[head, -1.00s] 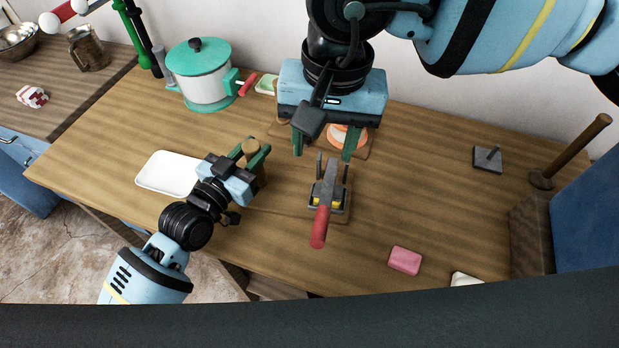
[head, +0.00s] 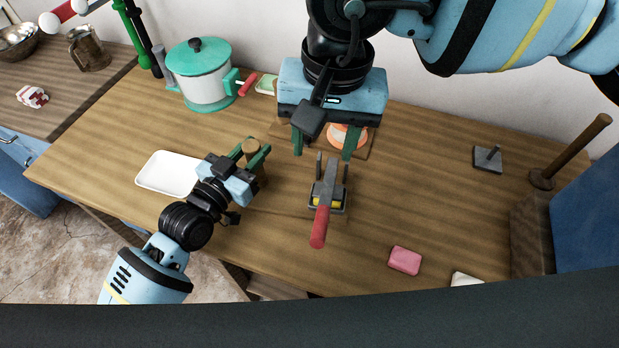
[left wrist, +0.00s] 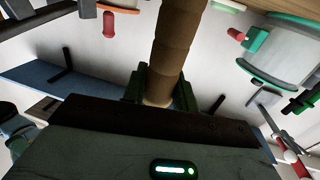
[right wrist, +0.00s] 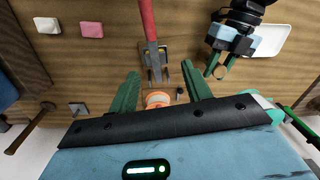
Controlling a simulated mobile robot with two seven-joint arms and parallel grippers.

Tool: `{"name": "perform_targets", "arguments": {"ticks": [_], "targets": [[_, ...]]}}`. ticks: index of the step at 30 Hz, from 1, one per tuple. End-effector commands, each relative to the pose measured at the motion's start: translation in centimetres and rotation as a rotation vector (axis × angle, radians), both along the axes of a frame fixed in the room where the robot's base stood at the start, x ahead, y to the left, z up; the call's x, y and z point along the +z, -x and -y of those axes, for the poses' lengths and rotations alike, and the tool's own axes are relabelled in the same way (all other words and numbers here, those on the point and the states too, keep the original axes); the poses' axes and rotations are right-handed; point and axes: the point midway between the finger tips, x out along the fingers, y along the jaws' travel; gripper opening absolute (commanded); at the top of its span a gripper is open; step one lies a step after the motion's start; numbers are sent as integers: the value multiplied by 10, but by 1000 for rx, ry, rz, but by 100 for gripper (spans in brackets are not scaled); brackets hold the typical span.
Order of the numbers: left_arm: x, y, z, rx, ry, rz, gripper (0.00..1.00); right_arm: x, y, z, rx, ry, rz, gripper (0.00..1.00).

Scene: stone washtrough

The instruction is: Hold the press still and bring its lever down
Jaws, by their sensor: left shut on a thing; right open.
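The press (head: 328,192) stands on the table in front of my right gripper, grey metal with yellow inside. Its red-handled lever (head: 319,226) points toward the front of the table and looks raised. It also shows in the right wrist view (right wrist: 147,22). My right gripper (head: 325,142) is open and empty, above and behind the press, fingers apart and pointing down. My left gripper (head: 251,156) is left of the press, apart from it, shut on a round wooden post (head: 250,146). The post fills the space between its fingers in the left wrist view (left wrist: 178,50).
An orange and white item (head: 340,138) sits on a board behind my right gripper, partly hidden. A white tray (head: 160,178) lies left, a teal-lidded pot (head: 200,85) behind it. Pink soap (head: 404,260) lies front right. The table right of the press is largely clear.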

Motion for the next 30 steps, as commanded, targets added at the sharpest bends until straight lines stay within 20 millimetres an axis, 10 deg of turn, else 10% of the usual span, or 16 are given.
{"name": "perform_targets", "arguments": {"ticks": [8, 20, 30], "targets": [[-1, 0, -1, 2, -3, -2, 0, 0, 0, 0, 0, 0, 0, 49], [-1, 0, -1, 2, -3, -2, 0, -30, 36, -2, -77, 56, -16, 0], [-1, 0, -1, 2, -3, -3, 0, -38, 40, -2, -97, 65, -14, 0]]}}
